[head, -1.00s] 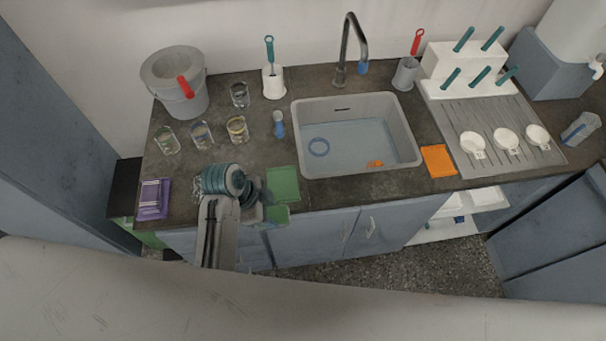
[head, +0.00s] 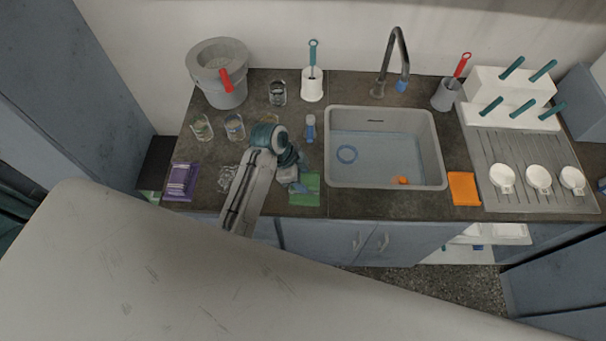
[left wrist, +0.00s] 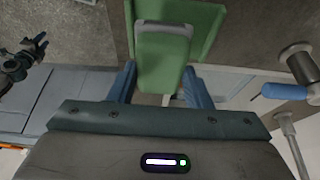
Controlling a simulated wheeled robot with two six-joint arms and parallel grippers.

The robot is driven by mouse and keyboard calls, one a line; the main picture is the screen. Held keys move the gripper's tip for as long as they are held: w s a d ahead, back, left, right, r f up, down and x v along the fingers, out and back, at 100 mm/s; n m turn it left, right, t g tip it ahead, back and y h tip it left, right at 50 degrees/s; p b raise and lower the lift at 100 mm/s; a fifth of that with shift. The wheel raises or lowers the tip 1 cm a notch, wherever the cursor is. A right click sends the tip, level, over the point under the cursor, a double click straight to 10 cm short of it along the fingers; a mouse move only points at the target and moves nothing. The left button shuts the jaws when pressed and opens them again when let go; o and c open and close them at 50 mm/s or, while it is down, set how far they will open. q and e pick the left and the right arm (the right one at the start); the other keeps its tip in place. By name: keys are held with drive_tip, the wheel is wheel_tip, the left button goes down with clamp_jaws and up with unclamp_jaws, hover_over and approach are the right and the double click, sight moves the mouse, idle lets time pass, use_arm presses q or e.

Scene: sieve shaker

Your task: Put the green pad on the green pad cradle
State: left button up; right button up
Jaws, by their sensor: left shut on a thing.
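The green pad (left wrist: 161,62) is between the two blue fingers of my left gripper (left wrist: 160,76), which is shut on it. The pad has a grey-green strip along its far end. The larger green pad cradle (left wrist: 203,20) shows behind the pad in the left wrist view, and the pad overlaps it there. I cannot tell whether they touch. In the head view the cradle (head: 307,196) lies at the counter's front edge, left of the sink, partly hidden by my left gripper (head: 298,184). A dark gripper, probably my right one (left wrist: 28,55), shows small at the left wrist view's left edge.
The sink (head: 384,177) is right of the cradle, with an orange pad (head: 463,188) beyond it. A blue-handled brush (head: 310,128) lies behind the cradle. Cabinets (head: 330,240) are below the counter.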

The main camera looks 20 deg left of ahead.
sight(303, 180)
use_arm(q)
drive_tip(key=shift+w, duration=0.6)
wheel_tip(303, 180, down, 3)
drive_tip(key=shift+r+p, duration=0.1)
drive_tip(key=shift+p, duration=1)
drive_tip(key=shift+a+f, duration=0.1)
drive_tip(key=shift+f, duration=0.25)
drive_tip(key=shift+f, duration=0.2)
drive_tip(key=o, duration=1)
drive_tip(key=shift+c, duration=0.2)
